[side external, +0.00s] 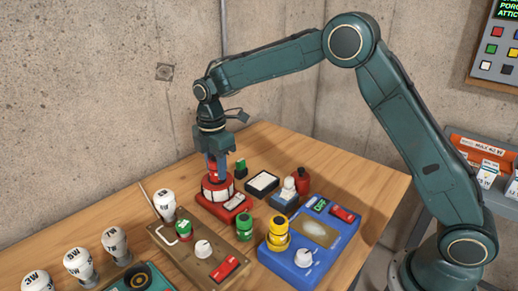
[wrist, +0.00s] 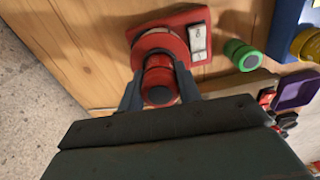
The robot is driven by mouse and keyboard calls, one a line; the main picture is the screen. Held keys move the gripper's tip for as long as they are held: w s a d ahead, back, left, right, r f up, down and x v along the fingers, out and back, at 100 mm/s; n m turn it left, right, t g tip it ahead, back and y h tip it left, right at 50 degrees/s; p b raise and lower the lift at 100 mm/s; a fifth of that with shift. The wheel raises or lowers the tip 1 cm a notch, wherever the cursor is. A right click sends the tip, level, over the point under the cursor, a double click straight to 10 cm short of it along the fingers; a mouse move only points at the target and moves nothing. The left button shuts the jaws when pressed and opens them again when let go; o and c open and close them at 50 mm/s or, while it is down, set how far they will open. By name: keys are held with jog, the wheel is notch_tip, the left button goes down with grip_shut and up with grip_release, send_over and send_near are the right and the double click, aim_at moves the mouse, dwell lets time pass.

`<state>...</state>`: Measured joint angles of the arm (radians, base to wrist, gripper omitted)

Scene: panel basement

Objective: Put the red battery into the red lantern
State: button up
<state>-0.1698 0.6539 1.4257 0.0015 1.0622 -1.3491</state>
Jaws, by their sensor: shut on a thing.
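The red lantern (side external: 218,188) stands on the table with a red base and a white switch plate; its round body and base show in the wrist view (wrist: 182,24). My gripper (side external: 217,172) points down right over the lantern. Its two fingers (wrist: 158,88) are shut on the red battery (wrist: 158,80), which is upright between them and lined up with the lantern's round top. The battery also shows in the side view (side external: 212,168). Its lower end is hidden, so I cannot tell how deep it sits in the lantern.
A brown panel (side external: 168,240) with a green cylinder and knob lies in front. A green battery (side external: 246,226) stands beside a blue device (side external: 330,240) carrying a yellow cylinder (side external: 278,236). A dark box (side external: 262,184) and a red bottle (side external: 302,181) are behind. Several white bulbs (side external: 115,240) stand left.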

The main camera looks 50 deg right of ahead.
aim_at(215, 159)
jog(key=shift+f, duration=0.35)
jog(key=o, duration=0.8)
jog(key=shift+c, duration=0.2)
jog(key=shift+r, duration=5.45)
